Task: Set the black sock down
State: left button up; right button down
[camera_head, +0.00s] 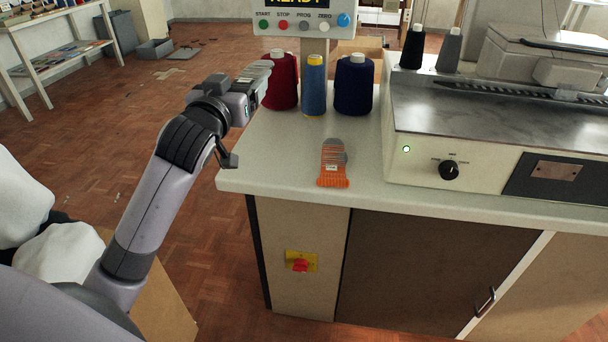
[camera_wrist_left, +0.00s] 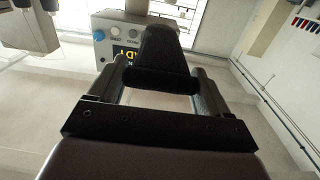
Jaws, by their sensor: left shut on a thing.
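My left gripper (camera_head: 256,84) is raised above the left end of the white worktop (camera_head: 290,130), close to the red thread cone. It is shut on a dark, sock-like piece, the black sock, which is hard to make out in the head view. In the left wrist view a black shape (camera_wrist_left: 161,50) shows at the jaws of the left gripper (camera_wrist_left: 160,82), with the ceiling and control panel behind. The sock is clear of the worktop. My right gripper is not in view.
An orange sock (camera_head: 332,168) with grey parts lies on the worktop. Red (camera_head: 282,84), blue (camera_head: 314,88) and navy (camera_head: 354,86) thread cones stand behind it, under a control panel (camera_head: 305,22). A machine (camera_head: 450,150) fills the right side. The worktop left of the orange sock is clear.

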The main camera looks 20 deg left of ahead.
pick_arm(q)
jog(key=shift+w+a+r+b, duration=0.25)
jog(key=shift+a+b, duration=0.1)
jog(key=shift+a, duration=0.15)
jog(key=b, duration=0.4)
send_over(247, 173)
notch_tip(247, 173, down, 13)
jog(key=shift+f, duration=0.55)
notch_tip(247, 173, down, 5)
jog(key=shift+f+b, duration=0.1)
jog(key=shift+b, duration=1.05)
jog(key=shift+f, duration=0.25)
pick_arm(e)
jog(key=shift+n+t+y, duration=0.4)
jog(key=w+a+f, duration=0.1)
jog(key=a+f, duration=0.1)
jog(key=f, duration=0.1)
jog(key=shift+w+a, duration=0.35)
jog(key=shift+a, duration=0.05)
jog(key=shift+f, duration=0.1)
pick_arm(q)
jog(key=o, duration=1)
jog(key=shift+f, duration=0.15)
jog(key=shift+c, duration=0.2)
